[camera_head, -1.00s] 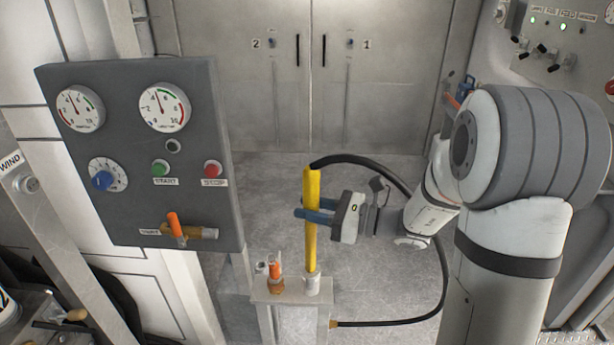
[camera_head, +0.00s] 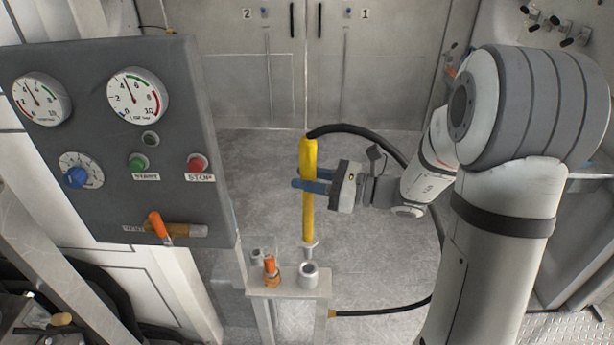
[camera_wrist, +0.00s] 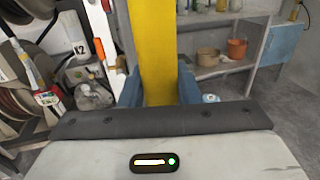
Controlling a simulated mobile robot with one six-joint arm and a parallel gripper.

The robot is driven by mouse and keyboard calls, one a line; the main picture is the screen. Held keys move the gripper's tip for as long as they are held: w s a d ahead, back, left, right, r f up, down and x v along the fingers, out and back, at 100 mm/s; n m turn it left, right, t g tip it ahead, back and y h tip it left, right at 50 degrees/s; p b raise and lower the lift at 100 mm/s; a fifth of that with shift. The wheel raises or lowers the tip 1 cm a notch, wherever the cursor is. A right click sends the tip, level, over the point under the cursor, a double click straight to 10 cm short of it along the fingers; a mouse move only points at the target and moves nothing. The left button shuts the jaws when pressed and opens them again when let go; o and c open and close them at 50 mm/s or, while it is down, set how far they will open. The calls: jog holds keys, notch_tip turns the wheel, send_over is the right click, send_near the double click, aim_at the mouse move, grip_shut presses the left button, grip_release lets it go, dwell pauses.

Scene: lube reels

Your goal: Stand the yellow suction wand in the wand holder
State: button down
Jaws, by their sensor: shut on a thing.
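The yellow suction wand (camera_head: 309,215) stands upright in the head view, with a black hose curving from its top to the right. My gripper (camera_head: 310,186) is shut on the wand at about mid-height, its blue fingers on either side. The wand also fills the middle of the wrist view (camera_wrist: 158,50) between the fingers. The wand holder (camera_head: 308,276) is a short pale open tube on the small stand. Its mouth shows open and empty. The wand's pale lower tip appears behind and above the holder, apart from it; the exact gap in depth is unclear.
An orange-handled valve (camera_head: 271,270) sits just left of the holder on the stand (camera_head: 285,291). A grey control panel (camera_head: 110,190) with gauges and an orange lever is at left. The hose (camera_head: 375,142) loops on the right. Bare floor lies behind the stand.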

aim_at(308, 218)
jog(key=shift+f+b, duration=4)
jog(key=shift+f, duration=1.5)
jog(key=shift+s+f, duration=0.1)
jog(key=shift+f, duration=0.25)
jog(key=c, duration=1)
grip_release()
jog(key=v, duration=0.7)
jog(key=shift+d, duration=0.35)
jog(key=shift+s, duration=0.1)
